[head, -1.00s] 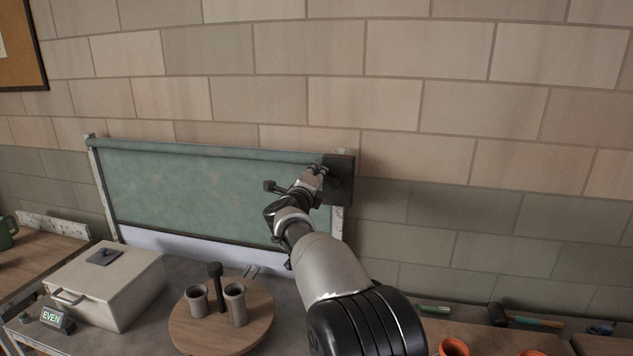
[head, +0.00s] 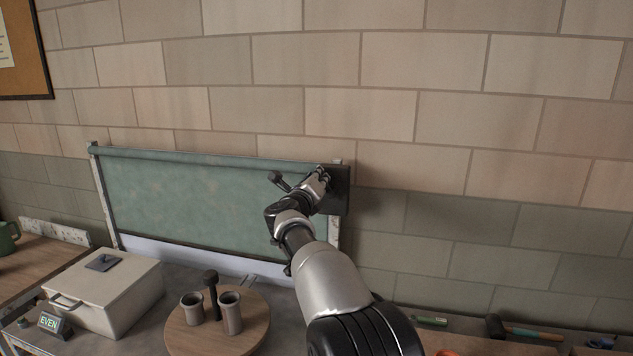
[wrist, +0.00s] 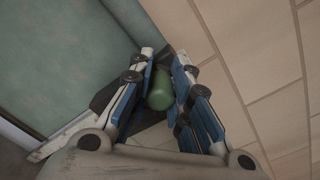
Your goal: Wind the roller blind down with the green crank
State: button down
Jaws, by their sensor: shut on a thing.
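The green roller blind (head: 200,203) hangs from its roller against the brick wall. Its dark bottom bar is low, with a pale strip showing below it. A dark box (head: 338,190) sits at the blind's right end. My gripper (head: 322,178) is in front of this box and hides the crank in the head view. In the wrist view the green crank handle (wrist: 160,90) lies between the fingers of my gripper (wrist: 168,98), which is shut on it. The dark crank arm behind is mostly hidden.
Below the blind, a round wooden board (head: 252,335) bears grey cups. A pale lidded box (head: 130,300) and an EVEN sign (head: 50,322) stand to the left. A mallet (head: 520,330) lies at right. The wall right of the blind is clear.

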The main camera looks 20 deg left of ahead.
jog(key=shift+w+d+r+m, duration=0.15)
jog(key=shift+d+r+m, duration=0.3)
jog(key=shift+d+m, duration=0.15)
dwell(0.3)
jog(key=shift+f, duration=0.2)
dwell(2.2)
jog(key=c, duration=1.9)
grip_release()
jog(key=shift+d, duration=0.1)
jog(key=shift+o, duration=0.9)
jog(key=shift+d, duration=0.15)
jog(key=shift+o, duration=1.3)
jog(key=shift+a, duration=0.25)
jog(key=shift+s, duration=0.25)
